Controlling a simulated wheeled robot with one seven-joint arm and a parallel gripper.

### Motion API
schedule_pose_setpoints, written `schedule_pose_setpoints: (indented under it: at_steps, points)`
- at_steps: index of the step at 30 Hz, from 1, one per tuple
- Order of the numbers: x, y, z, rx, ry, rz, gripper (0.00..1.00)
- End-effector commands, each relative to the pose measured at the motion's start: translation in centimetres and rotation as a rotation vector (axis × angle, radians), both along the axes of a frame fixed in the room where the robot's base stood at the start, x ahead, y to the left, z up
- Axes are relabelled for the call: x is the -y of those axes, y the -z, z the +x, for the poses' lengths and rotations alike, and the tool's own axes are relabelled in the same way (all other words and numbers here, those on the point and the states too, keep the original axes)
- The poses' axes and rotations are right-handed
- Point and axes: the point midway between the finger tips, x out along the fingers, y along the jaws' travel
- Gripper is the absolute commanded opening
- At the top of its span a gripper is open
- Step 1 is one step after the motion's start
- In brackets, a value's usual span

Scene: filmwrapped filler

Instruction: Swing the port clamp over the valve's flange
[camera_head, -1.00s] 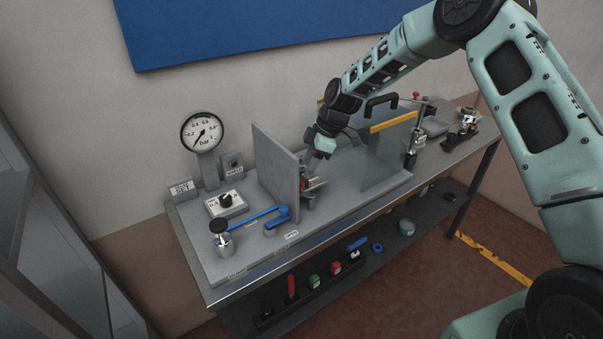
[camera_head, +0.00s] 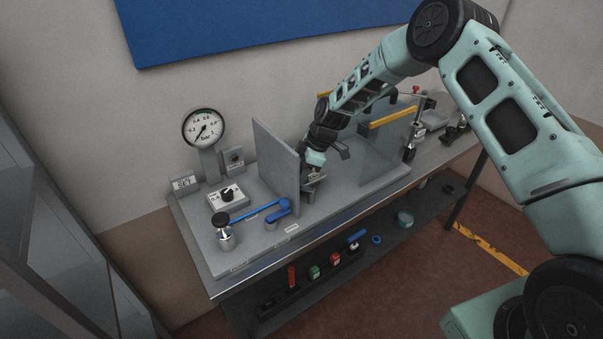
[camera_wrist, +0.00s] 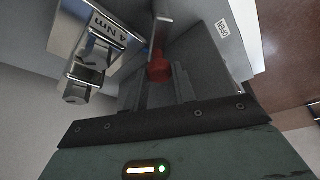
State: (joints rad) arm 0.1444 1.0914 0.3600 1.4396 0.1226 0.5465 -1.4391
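My gripper (camera_head: 312,176) is low over the bench, just right of the upright grey plate. In the wrist view its two dark fingers (camera_wrist: 163,88) stand apart. A red knob (camera_wrist: 158,70) on a metal bar (camera_wrist: 161,35) shows between or just beyond the fingertips; I cannot tell whether they touch it. Left of it is a metal bracket (camera_wrist: 100,45) marked "4 Nm", with a bolt-like end. I cannot tell for certain which of these parts is the port clamp. The valve's flange is not clearly visible; my gripper hides much of that spot in the head view.
The upright grey plate (camera_head: 276,165) stands close left of my gripper, and a clear panel with a yellow edge (camera_head: 392,118) stands right. A pressure gauge (camera_head: 204,127), a blue lever (camera_head: 262,211) and a black-topped knob (camera_head: 222,220) sit left. An "OPEN" label (camera_wrist: 222,28) shows in the wrist view.

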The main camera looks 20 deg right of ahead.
Motion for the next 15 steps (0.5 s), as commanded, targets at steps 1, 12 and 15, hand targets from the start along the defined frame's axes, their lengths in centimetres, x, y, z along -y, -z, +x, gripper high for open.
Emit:
schedule_pose_setpoints:
  at_steps: [1,12,15]
  points:
    - [0.0,-0.02,0.0,0.0,0.001,0.0,0.04]
    - [0.28,0.28,0.29,0.002,0.118,0.0,0.04]
    - [0.43,0.37,0.38,0.002,0.188,-0.001,0.04]
